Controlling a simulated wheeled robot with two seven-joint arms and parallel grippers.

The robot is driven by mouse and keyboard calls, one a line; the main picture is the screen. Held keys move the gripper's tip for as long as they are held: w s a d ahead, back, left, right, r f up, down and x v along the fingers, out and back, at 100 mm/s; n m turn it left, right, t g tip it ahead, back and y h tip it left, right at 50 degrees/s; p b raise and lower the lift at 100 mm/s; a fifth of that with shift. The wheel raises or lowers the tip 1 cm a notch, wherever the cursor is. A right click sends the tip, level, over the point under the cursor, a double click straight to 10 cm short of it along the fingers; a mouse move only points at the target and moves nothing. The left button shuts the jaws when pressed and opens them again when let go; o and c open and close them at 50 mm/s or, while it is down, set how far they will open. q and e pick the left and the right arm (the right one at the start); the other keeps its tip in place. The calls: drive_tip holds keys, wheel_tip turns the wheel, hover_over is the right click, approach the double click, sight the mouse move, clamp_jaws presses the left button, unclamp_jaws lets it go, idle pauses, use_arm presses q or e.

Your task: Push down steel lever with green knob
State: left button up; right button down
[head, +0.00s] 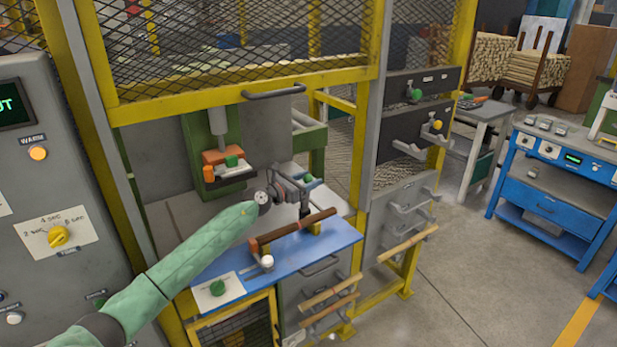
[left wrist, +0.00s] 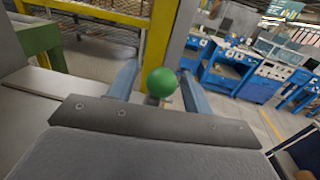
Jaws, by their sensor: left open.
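The green knob (left wrist: 161,82) shows large in the left wrist view, between my two gripper fingers, with side gaps to both. A short grey piece of the steel lever (left wrist: 154,100) shows beneath it; the rest is hidden by the gripper body. In the head view a green knob (head: 308,179) shows just beyond my left gripper (head: 299,188), which is open and holds nothing. The gripper is above the far part of the blue table, beside the press. Whether it touches the lever cannot be told. My right gripper is not in view.
A blue table (head: 325,243) carries a brown turned wood rod (head: 292,228) and a white knob (head: 267,261). A green press (head: 217,122) stands behind. A yellow mesh guard (head: 235,40) hangs above. Another green knob (head: 414,95) is on a dark drawer front to the right.

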use_arm(q)
drive_tip(key=shift+s+r, duration=0.1)
drive_tip(key=shift+c, duration=0.4)
clamp_jaws()
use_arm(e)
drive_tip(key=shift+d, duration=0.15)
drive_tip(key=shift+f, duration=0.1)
